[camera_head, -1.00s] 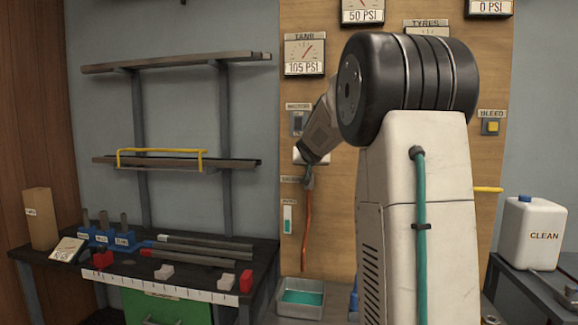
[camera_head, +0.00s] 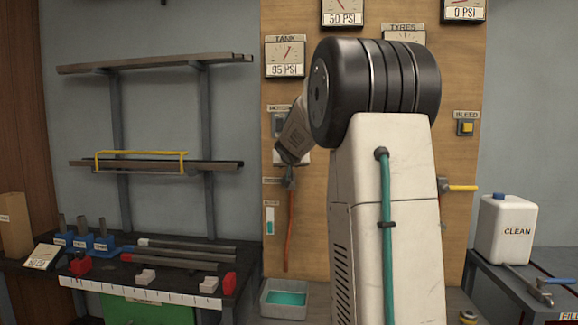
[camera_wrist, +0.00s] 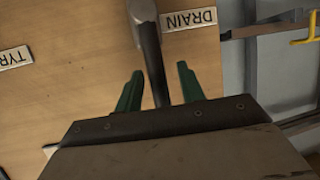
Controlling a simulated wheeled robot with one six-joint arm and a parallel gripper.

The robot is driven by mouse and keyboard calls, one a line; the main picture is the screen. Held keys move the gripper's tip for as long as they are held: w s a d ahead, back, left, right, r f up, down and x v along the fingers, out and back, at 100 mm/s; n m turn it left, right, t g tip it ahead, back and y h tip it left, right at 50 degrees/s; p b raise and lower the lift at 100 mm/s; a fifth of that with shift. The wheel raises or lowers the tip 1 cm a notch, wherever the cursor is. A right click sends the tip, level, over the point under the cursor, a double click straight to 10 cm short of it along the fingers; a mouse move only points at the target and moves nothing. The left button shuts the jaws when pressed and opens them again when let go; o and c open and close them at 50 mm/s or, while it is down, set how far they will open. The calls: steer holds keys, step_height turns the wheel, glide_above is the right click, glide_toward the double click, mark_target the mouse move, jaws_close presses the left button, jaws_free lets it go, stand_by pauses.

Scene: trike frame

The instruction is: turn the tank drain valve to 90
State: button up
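In the wrist view the DRAIN label (camera_wrist: 190,20) is upside down, beside a dark metal bar (camera_wrist: 150,55) that looks like part of the drain valve. My gripper (camera_wrist: 160,68) has its two green fingers apart, one on each side of this bar, with visible gaps. In the head view my gripper is small and partly hidden at the board. A small grey fitting (camera_head: 289,180) shows just below it, with an orange hose or handle (camera_head: 289,232) hanging down. The valve's angle cannot be read. The tank gauge (camera_head: 286,55) reads 95 PSI.
A tray of green liquid (camera_head: 284,299) stands below the orange piece. A yellow-handled fitting (camera_head: 460,188) and the BLEED button (camera_head: 466,127) are right of my arm. A workbench (camera_head: 245,262) stands at left; a CLEAN jug (camera_head: 507,232) stands at right.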

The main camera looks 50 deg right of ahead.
steer(key=v, duration=0.7)
steer(key=shift+s+a, duration=0.25)
steer(key=shift+r, duration=0.1)
